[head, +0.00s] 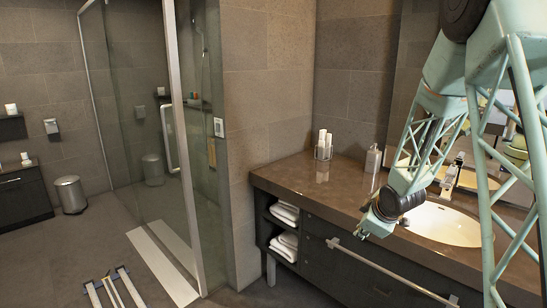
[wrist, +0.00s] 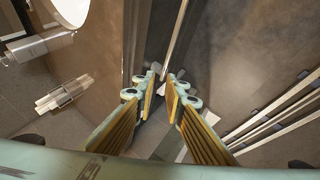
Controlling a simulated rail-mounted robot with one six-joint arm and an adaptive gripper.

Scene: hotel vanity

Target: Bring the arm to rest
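My gripper (head: 366,232) hangs at the end of my pale green arm, beside the front edge of the dark brown vanity counter (head: 297,181) in the head view. It points downward and toward the left. In the wrist view both fingers of my gripper (wrist: 164,82) show, with yellow ribbed pads facing each other. A clear gap lies between them, and nothing is held there. My arm covers part of the sink and mirror area in the head view.
The counter carries a clear holder with white rolls (head: 324,145), a soap dispenser (head: 373,159) and a white sink (head: 443,224). A metal towel bar (head: 385,270) runs along the vanity front.

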